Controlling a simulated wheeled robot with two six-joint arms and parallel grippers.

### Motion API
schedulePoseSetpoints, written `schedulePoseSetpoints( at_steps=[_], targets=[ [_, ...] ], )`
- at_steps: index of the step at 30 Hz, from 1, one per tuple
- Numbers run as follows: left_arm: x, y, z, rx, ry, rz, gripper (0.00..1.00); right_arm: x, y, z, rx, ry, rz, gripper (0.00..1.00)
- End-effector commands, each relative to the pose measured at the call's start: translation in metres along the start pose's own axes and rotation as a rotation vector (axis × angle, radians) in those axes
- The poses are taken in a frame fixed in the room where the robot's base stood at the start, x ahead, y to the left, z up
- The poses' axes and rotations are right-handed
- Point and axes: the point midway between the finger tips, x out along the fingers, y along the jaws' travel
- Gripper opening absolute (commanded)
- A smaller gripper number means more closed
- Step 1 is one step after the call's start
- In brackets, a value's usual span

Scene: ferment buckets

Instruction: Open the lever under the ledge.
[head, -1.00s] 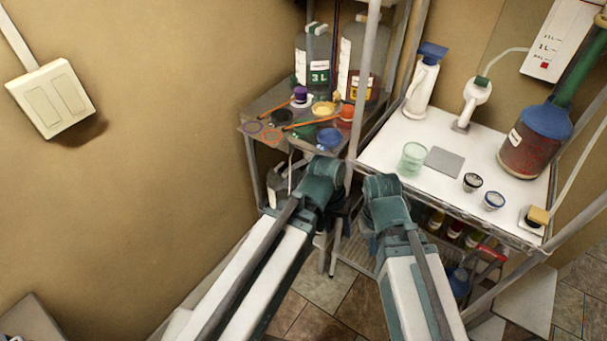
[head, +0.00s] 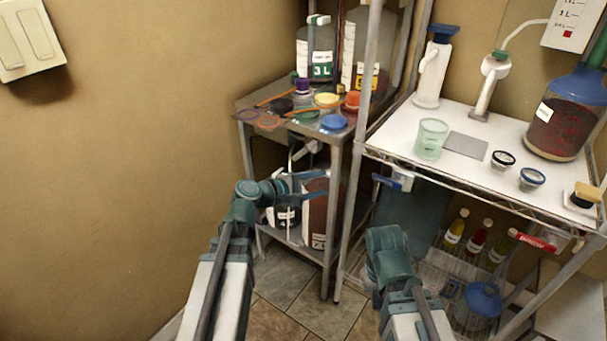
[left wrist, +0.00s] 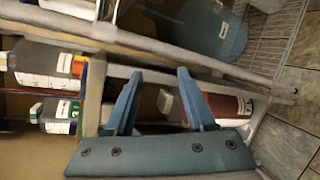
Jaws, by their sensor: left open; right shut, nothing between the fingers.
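My left gripper (head: 321,184) is open and empty, its blue fingers reaching toward the lower level of the left rack. They also show in the left wrist view (left wrist: 158,82). Under that rack's top ledge (head: 348,138) is a pale lever-like part (head: 308,149), above and apart from the fingers; I cannot tell for certain whether it is the lever.
A brown labelled bucket (head: 316,215) stands on the left rack's lower level, close behind my left fingers. A grey post (head: 358,150) stands between the racks. Several bottles (head: 478,240) stand below the white shelf (head: 400,142). The floor tiles (head: 300,300) between my arms are clear.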

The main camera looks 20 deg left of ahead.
Motion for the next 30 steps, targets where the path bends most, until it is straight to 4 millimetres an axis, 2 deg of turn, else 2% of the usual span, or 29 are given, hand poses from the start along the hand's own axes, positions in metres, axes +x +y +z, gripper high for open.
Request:
schedulePoseSetpoints(
  at_steps=[1, 6, 9, 13, 20, 23, 30],
  targets=[
    [-0.002, -0.008, -0.031, -0.081, 0.023, 0.078, 0.55, 0.032, -0.003, -0.002, 0.000, 0.000, 0.000, 0.00],
    [-0.027, 0.008, -0.087, -0.308, 0.060, 0.293, 0.55, 0.066, -0.006, -0.004, 0.000, 0.000, 0.001, 0.00],
    [-0.039, 0.014, -0.108, -0.393, 0.069, 0.375, 0.55, 0.077, -0.007, -0.004, 0.000, 0.000, 0.001, 0.00],
    [-0.049, 0.020, -0.120, -0.451, 0.072, 0.430, 0.55, 0.083, -0.008, -0.005, 0.000, 0.000, 0.001, 0.00],
    [-0.048, 0.024, -0.123, -0.462, 0.071, 0.440, 0.55, 0.081, -0.008, -0.005, 0.000, 0.000, 0.001, 0.00],
    [-0.039, 0.029, -0.125, -0.461, 0.071, 0.439, 0.55, 0.081, -0.008, -0.005, 0.000, 0.000, 0.001, 0.00],
    [0.005, 0.047, -0.133, -0.460, 0.069, 0.437, 0.55, 0.081, -0.008, -0.005, 0.000, 0.000, 0.001, 0.00]
  ],
)
